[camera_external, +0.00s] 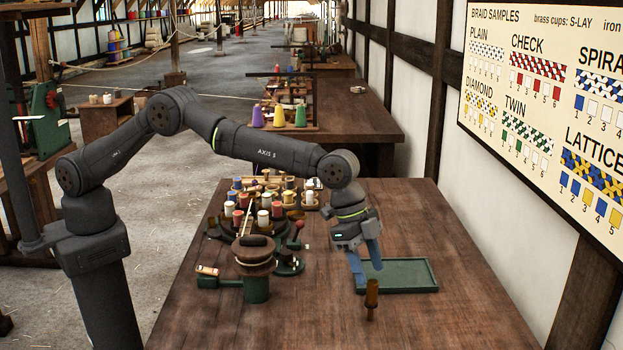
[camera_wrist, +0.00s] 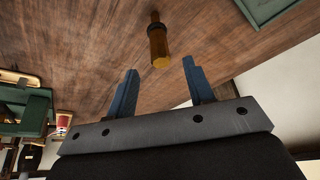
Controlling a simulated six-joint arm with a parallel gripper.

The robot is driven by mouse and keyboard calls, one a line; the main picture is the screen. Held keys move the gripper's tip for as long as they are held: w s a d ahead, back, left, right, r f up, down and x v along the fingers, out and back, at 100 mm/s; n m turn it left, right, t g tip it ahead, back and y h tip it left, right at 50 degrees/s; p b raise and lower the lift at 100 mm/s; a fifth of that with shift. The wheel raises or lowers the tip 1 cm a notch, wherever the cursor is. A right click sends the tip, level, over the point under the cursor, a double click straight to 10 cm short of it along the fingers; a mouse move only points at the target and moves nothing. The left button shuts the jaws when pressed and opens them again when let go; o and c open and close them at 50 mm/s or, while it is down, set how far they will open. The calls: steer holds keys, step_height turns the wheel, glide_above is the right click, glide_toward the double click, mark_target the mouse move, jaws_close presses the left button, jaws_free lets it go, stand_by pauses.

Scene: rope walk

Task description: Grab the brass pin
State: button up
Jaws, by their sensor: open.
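The fingers are empty and look apart from the pin.
The green tray (camera_external: 428,289) lies close behind and right of the pin. The table's front right is clear. A wall with a braid chart (camera_external: 545,100) is on the right.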

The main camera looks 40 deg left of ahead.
mark_target(372, 281)
steer(key=shift+x, duration=2.3)
steer(key=shift+a, duration=0.15)
jaws_close()
